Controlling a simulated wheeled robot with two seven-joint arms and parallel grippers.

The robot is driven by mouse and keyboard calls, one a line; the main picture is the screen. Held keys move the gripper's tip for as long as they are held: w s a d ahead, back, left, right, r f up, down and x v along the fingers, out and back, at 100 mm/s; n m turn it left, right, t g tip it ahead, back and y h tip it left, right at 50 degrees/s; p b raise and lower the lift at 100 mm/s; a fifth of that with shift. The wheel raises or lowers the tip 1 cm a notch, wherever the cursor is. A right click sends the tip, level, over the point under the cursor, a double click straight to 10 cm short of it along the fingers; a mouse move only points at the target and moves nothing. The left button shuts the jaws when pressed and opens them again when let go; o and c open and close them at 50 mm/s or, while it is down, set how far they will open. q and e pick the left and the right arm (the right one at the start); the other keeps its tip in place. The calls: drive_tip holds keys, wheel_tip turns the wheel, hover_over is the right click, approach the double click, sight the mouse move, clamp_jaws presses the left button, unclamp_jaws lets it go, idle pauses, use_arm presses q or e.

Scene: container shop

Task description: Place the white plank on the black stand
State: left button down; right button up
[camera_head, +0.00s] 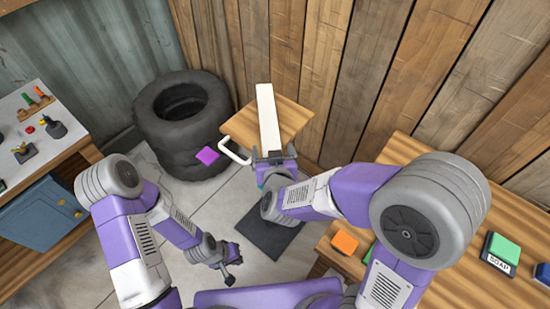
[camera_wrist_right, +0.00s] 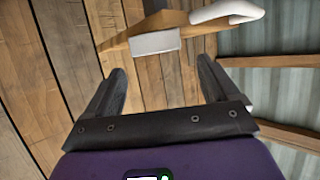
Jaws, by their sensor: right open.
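The white plank (camera_head: 267,115) lies on a small wooden table (camera_head: 292,122) by the wooden wall. In the right wrist view, the plank's pale near end (camera_wrist_right: 155,42) shows ahead of the fingertips. My right gripper (camera_head: 274,158) is at the plank's near end; its jaws (camera_wrist_right: 162,78) are apart with nothing between them. A dark flat square (camera_head: 262,238) lies below my right forearm, partly hidden; I cannot tell if it is the black stand. My left gripper (camera_head: 232,265) hangs low over the floor, and its jaw opening is unclear.
A white bent handle (camera_head: 235,151) projects beside the small table, near stacked black tyres (camera_head: 183,135). A purple block (camera_head: 207,155) is by the tyres. A workbench (camera_head: 88,155) stands left.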

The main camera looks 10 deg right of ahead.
drive_tip(key=b+v, duration=0.5)
drive_tip(key=v, duration=0.1)
drive_tip(key=shift+s, duration=0.2)
drive_tip(key=shift+r, duration=0.15)
